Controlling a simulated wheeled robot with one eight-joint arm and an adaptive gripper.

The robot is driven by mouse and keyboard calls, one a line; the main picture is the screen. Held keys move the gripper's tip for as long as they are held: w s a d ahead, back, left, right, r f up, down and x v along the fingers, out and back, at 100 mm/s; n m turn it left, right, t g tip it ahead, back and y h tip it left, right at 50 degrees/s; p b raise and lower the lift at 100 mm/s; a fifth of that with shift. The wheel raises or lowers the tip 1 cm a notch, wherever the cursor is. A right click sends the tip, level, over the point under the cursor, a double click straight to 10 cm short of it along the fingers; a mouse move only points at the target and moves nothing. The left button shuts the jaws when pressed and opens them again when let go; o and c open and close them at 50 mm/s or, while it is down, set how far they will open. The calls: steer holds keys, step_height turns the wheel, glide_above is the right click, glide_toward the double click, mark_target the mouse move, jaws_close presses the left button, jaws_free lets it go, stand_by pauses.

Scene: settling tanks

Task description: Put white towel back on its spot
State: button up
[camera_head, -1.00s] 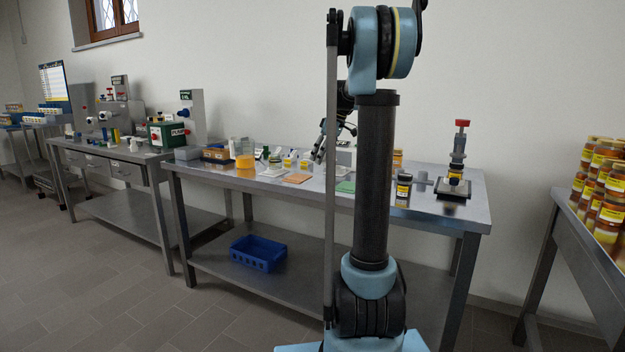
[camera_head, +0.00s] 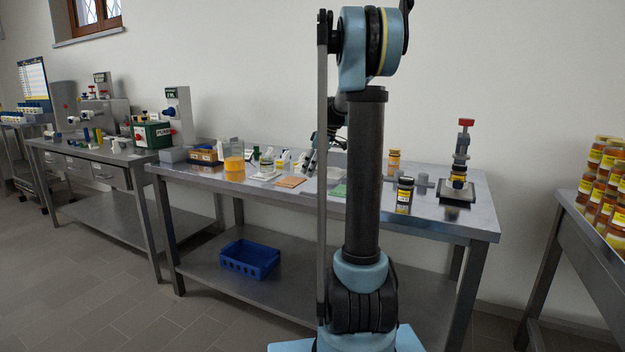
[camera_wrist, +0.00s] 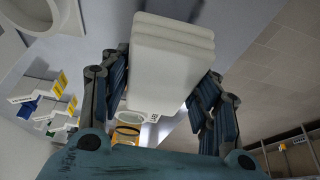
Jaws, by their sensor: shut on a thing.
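The white towel (camera_wrist: 170,62) fills the upper middle of the wrist view as a thick, layered, folded white block. My gripper (camera_wrist: 160,88) has its blue-and-black fingers on both sides of the towel and is shut on it. In the head view my gripper (camera_head: 309,163) is small, above the steel table (camera_head: 265,196), partly hidden by my arm. The towel cannot be made out clearly there. An orange cloth (camera_head: 290,182) and a green cloth (camera_head: 339,190) lie flat on the table near my gripper.
Stacked jars (camera_head: 605,170) stand on the right table. Open floor lies at left.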

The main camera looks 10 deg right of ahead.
mark_target(313, 185)
steer(key=shift+f, duration=1.85)
steer(key=shift+f, duration=0.35)
steer(key=o, duration=1.4)
steer(key=shift+r, duration=0.1)
